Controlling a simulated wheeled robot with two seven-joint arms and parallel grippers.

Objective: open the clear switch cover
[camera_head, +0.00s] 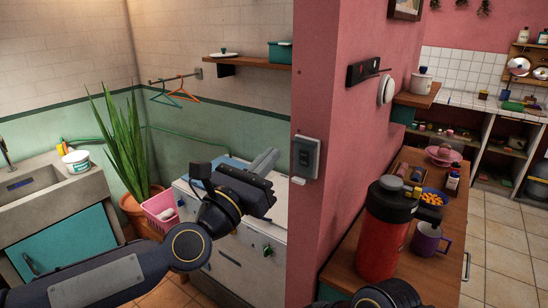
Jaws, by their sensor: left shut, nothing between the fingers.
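A switch box (306,157) with a pale frame and a dark face is fixed to the end of the pink wall, near the middle of the view. Its clear cover is too small to make out, so I cannot tell how far it is open. A small pale piece (298,181) shows at the box's lower edge. My left gripper (266,160) is shut and empty, to the left of the switch box and apart from it in the picture. Its fingers point up and right. My right gripper is not in view; part of my right arm shows at the bottom right.
The pink wall end (310,235) stands between a white cabinet (235,260) on the left and a wooden counter (345,265) on the right. A red bottle (383,235) and a purple mug (427,240) stand on the counter. A plant (120,150) is at the left.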

